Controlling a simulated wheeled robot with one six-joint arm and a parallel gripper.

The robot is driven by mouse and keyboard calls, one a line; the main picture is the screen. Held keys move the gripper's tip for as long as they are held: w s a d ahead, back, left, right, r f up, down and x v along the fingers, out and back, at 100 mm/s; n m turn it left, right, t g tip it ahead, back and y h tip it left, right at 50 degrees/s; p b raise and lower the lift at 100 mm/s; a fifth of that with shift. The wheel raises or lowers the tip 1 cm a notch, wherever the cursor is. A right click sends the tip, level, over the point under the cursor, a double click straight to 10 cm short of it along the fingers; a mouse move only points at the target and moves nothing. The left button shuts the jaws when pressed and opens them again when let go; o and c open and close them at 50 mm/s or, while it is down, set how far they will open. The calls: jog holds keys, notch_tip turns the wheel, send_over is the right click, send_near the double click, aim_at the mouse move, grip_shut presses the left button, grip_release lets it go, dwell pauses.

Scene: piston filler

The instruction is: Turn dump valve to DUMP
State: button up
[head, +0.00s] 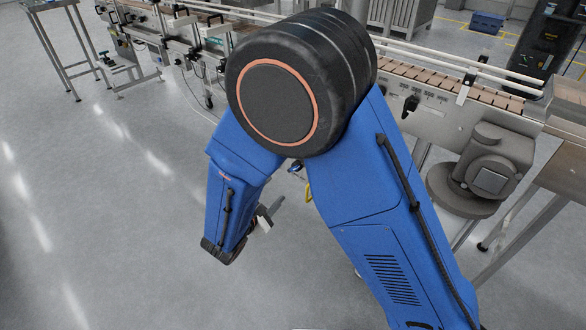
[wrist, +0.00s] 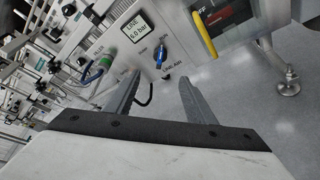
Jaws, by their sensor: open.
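The dump valve is a blue knob (wrist: 160,54) on a light grey panel in the wrist view, beside a display reading LINE 6.0 bar. Small lettering surrounds the knob; its exact setting is hard to read. My gripper (wrist: 160,82) is open, with its two grey fingers apart and nothing between them. The fingers point toward the panel, and the knob appears just beyond the gap between their tips, apart from them. In the head view my gripper (head: 265,217) shows partly below my blue arm, which hides most of the panel area.
A yellow handle (wrist: 204,34) and a dark box with a red face (wrist: 230,28) are right of the knob. A green-collared hose fitting (wrist: 94,73) is to its left. A conveyor (head: 430,82) runs behind my arm. Grey floor (head: 90,220) at left is clear.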

aim_at(293, 169)
jog(key=x, duration=1.7)
jog(key=shift+w, duration=0.15)
jog(key=c, duration=1)
